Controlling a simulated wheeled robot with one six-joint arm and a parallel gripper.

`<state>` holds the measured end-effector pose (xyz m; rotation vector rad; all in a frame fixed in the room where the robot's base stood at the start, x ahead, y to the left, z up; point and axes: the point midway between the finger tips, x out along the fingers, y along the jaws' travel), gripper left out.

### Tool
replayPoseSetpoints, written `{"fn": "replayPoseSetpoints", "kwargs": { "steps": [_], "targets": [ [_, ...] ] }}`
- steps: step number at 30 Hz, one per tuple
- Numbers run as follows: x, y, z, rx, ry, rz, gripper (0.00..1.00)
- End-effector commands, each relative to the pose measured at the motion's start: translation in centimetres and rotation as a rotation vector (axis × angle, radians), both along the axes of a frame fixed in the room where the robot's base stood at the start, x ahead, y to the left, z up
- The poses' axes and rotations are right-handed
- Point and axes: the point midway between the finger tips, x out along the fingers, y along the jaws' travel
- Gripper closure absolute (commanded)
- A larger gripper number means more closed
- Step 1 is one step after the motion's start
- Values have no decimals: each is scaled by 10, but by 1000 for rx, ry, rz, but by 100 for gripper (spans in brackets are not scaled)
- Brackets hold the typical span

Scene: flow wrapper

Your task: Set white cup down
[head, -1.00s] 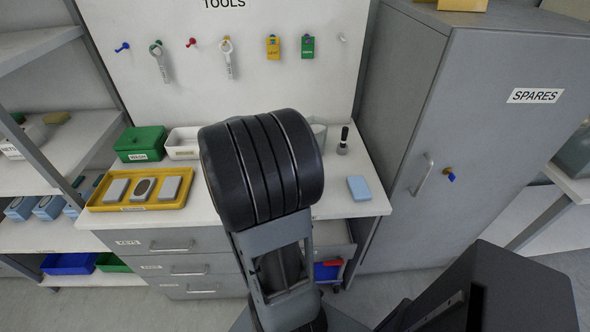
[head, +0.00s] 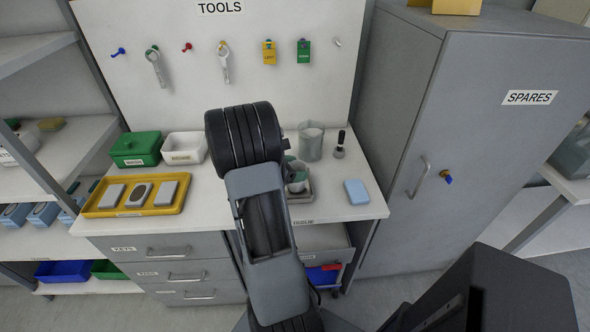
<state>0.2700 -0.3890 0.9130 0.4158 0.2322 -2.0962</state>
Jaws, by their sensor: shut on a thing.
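My gripper is hidden behind my own arm, so I see neither its fingers nor anything held in them. Just right of my black wrist, small pale cup-like things (head: 298,184) with grey-green insides show on or above a small grey tray (head: 304,197) on the white worktop (head: 340,205). They are partly covered by my arm. I cannot tell which of them is the white cup, or whether one is held or standing.
A pale grey jug-like container (head: 311,142) and a black-handled tool (head: 340,145) stand behind the tray. A blue block (head: 356,192) lies to the right. A yellow tray (head: 180,200), green box (head: 136,148) and white bin (head: 184,147) are left.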

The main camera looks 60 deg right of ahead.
Motion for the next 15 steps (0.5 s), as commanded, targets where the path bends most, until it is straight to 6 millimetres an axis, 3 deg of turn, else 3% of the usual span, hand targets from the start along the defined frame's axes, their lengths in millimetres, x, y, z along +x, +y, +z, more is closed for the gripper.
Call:
{"fn": "replayPoseSetpoints", "kwargs": {
  "steps": [13,14,15],
  "targets": [
    [0,0,-8,-1,-1,1,53],
    [0,0,-7,-1,-1,1,28],
    [0,0,-7,-1,-1,1,25]
  ]
}}
